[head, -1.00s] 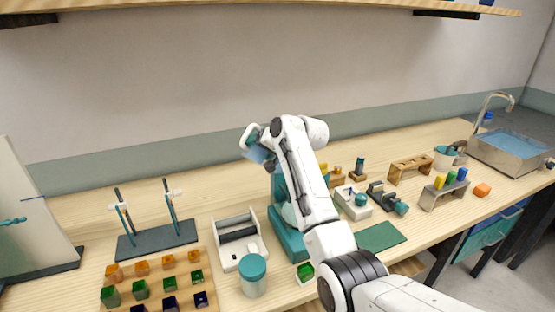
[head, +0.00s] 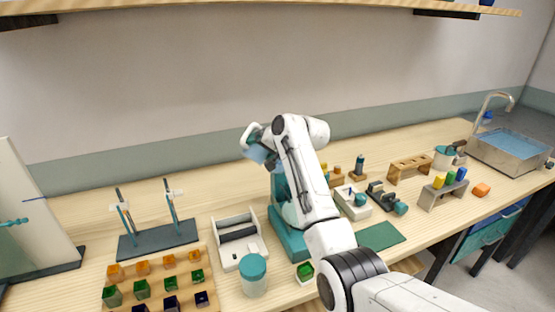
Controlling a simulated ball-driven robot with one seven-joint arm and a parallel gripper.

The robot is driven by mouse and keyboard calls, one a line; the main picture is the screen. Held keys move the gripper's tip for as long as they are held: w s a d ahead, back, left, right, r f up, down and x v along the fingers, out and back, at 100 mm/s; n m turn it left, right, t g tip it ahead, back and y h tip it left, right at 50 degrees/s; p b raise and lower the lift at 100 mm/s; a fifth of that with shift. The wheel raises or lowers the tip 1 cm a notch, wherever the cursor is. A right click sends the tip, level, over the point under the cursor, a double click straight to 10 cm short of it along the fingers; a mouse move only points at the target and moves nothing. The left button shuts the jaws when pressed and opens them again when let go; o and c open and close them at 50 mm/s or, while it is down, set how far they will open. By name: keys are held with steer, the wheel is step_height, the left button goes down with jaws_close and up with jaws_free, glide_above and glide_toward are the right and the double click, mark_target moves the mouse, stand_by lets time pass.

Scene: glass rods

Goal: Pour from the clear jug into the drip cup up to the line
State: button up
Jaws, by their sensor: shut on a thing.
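My gripper (head: 259,137) is raised in the middle of the head view, at the far end of my bent white arm. It is shut on a small bluish see-through vessel (head: 258,154), which appears to be the clear jug. The vessel looks tilted, and its mouth and liquid level are too small to read. A teal stand (head: 287,226) rises from the bench below and behind my arm. I cannot make out the drip cup or its line; my arm covers part of this area.
A white tray device (head: 239,240) and a teal-lidded jar (head: 253,274) stand left of the teal stand. A dark rod stand (head: 158,240) and a board of coloured blocks are further left. Small fixtures, a green mat (head: 380,236) and a sink (head: 510,151) lie to the right.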

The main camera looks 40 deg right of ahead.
steer(key=shift+r+m+y+p, duration=0.7)
steer(key=shift+r+y+p, duration=0.15)
steer(key=shift+p, duration=0.7)
stand_by(3.3)
steer(key=shift+d+r+m+y+p, duration=0.2)
steer(key=shift+r+m+y+p, duration=0.15)
steer(key=shift+r+m, duration=0.2)
stand_by(2.6)
